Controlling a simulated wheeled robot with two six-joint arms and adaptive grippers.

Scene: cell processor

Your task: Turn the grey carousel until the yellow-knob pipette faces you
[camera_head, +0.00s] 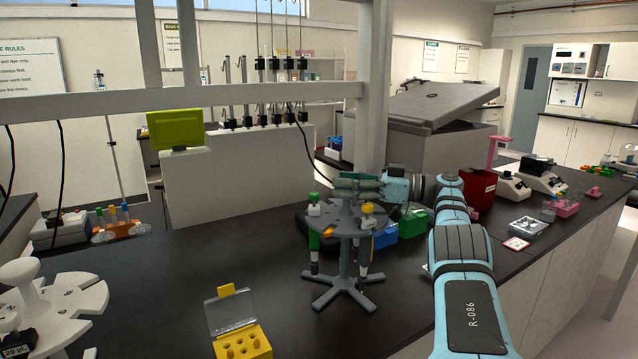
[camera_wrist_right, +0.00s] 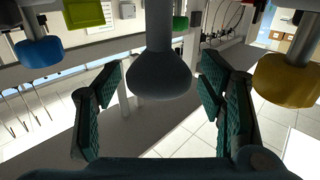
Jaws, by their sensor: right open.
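The grey carousel (camera_head: 346,224) stands on the dark bench on a splayed foot. A pipette with a green knob (camera_head: 313,198) hangs at its left. The yellow-knob pipette (camera_head: 367,209) hangs at its front right, and its knob shows at the right edge in the right wrist view (camera_wrist_right: 287,80). A blue knob (camera_wrist_right: 40,52) shows at the left there. My right gripper (camera_head: 357,187) is open at the carousel's top, with its fingers on either side of the grey central post (camera_wrist_right: 158,72). I cannot tell if they touch it. My left gripper is not in view.
A yellow rack with an open lid (camera_head: 243,345) stands in front. A white numbered carousel (camera_head: 85,298) is at the lower left. Blue (camera_head: 384,236) and green (camera_head: 413,224) bins sit right behind the grey carousel. Bench left of it is clear.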

